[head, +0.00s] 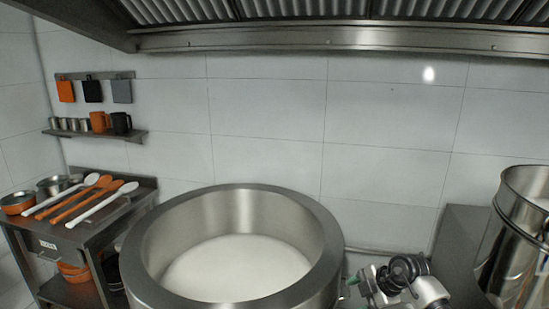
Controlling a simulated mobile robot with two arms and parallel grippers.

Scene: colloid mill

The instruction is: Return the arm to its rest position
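Part of my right arm shows at the bottom edge, right of the large steel pot (333,240). It is grey with a black joint. The end that looks like my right gripper (356,291) has small green parts near the pot's right rim. It is small and cut by the frame edge, so I cannot tell whether it is open or shut, or whether it touches the rim. My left arm and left gripper are out of view.
The pot holds white material (237,268). A steel container (510,240) stands at the far right. At left, a steel table (80,232) bears bowls and several long white and orange utensils (88,196). A wall shelf (100,135) holds cups. A hood (330,38) spans the top.

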